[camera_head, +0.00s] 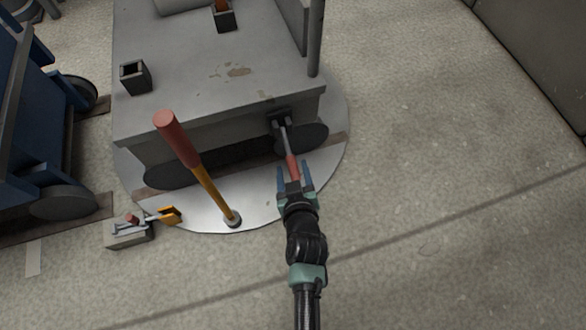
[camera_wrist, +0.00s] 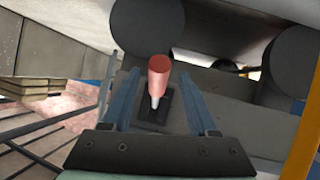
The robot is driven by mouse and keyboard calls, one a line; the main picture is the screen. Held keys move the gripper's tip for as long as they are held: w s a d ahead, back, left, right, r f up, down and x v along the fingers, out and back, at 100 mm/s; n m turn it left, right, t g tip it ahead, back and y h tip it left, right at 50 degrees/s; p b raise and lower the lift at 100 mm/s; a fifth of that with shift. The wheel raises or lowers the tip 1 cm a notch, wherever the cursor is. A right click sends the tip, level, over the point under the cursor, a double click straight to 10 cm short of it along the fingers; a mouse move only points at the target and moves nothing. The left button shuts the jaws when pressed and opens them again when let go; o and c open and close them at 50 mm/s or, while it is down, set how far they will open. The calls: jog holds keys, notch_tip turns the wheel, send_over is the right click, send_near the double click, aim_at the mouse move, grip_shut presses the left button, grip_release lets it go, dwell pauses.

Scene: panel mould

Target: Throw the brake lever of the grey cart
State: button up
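The grey cart (camera_head: 195,95) stands on a round metal plate at the upper middle of the head view. Its brake lever (camera_head: 285,140) comes out of a black bracket on the cart's front face, with a grey shaft and a red grip pointing toward me. My gripper (camera_head: 294,182) is at the red grip's near end, its blue fingers on either side. In the wrist view the red grip (camera_wrist: 158,75) shows between the two fingers of my gripper (camera_wrist: 158,95), with gaps on both sides. The fingers are open and do not appear to touch it.
A tall orange lever with a red grip (camera_head: 176,138) rises from the round plate (camera_head: 205,218), left of my gripper. A small floor device with an orange end (camera_head: 166,215) lies left of it. A blue cart (camera_head: 35,120) stands at far left. Floor on the right is clear.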

jog(key=p+v, duration=0.7)
jog(key=v, duration=0.6)
dwell(0.5)
